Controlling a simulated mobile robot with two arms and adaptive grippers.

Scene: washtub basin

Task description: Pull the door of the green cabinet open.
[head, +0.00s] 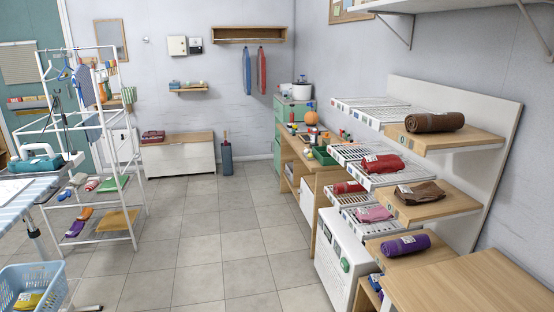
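A green cabinet (285,112) stands in the far right corner, against the back wall, behind the wooden workbench. Only its upper part and a narrow strip of its front show; the bench hides much of the rest. It looks shut, though it is too small to tell for sure. A white bucket and other small items stand on its top. Neither of my grippers is in view.
The tiled floor (205,240) is clear down the middle. The cluttered workbench (290,150) and tiered shelves with rolled towels (434,122) line the right. A white drying rack (140,190), blue basket (58,280) and ironing board stand left. A white chest (180,160) is at the back.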

